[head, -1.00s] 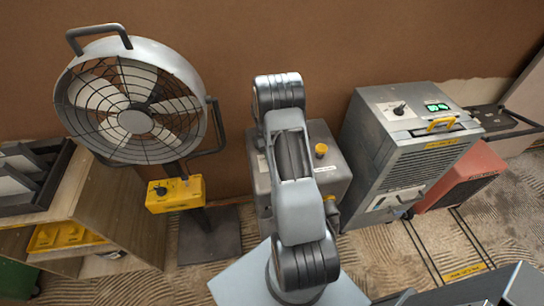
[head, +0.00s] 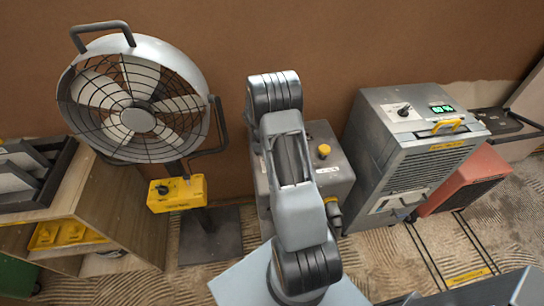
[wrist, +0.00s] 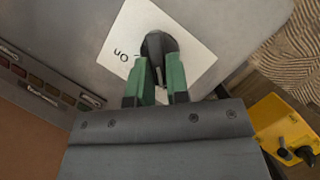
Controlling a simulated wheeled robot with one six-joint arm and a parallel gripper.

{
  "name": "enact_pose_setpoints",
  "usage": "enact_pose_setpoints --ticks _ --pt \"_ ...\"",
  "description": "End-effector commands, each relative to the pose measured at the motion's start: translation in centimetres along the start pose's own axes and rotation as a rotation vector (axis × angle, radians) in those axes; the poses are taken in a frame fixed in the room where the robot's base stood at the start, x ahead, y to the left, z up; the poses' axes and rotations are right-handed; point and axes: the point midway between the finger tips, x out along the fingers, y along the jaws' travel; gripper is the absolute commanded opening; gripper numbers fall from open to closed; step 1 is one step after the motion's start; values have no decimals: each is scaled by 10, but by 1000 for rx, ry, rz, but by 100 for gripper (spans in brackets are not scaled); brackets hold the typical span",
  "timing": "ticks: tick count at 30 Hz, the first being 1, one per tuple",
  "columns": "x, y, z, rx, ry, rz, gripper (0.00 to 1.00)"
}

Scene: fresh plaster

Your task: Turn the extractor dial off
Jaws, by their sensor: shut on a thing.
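The extractor appears to be the grey metal box (head: 336,172) behind my arm in the head view; my arm hides part of it. In the wrist view, the dial (wrist: 158,44) is a dark round knob on a white label plate (wrist: 192,58) fixed to a grey panel. The word "On" shows upside down on the plate, left of the knob. My gripper (wrist: 160,72) has green fingers, shut on the dial from both sides. The fingers hide part of the knob, and I cannot tell its exact setting. The head view shows neither the fingers nor the dial.
A yellow button (head: 324,151) stands on the box's top. A fan (head: 137,110) with a yellow control box (head: 177,193) stands left. A grey dehumidifier-like unit (head: 412,150) with its own knob stands right. A wooden shelf (head: 122,215) is at far left.

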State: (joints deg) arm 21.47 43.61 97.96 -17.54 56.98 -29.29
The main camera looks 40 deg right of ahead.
Motion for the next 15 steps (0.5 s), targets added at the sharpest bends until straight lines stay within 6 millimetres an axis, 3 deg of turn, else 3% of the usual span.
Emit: enact_pose_setpoints --ticks 11,12,15 --pt "-1 0 0 -7 2 4 0" --pt "-1 0 0 -7 2 4 17" --pt "-1 0 0 -6 2 4 26"
